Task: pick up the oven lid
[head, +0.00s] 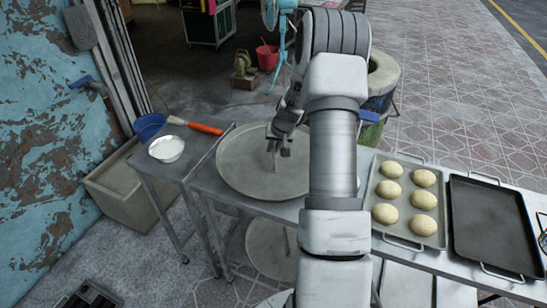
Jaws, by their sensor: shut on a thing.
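The oven lid (243,170) is a large round grey metal disc with a raised rim. It lies on the metal table, and an upright handle shows near its middle. My gripper (277,148) is over the lid and shut on its handle. My arm comes down from the right and hides part of the lid's right side. Whether the lid is clear of the table cannot be told from this view.
A white bowl (166,149), a blue bowl (148,126) and an orange-handled tool (205,128) are left of the lid. To the right are a tray of several dough balls (409,238) and a dark empty tray (487,222). The barrel oven (381,82) stands behind.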

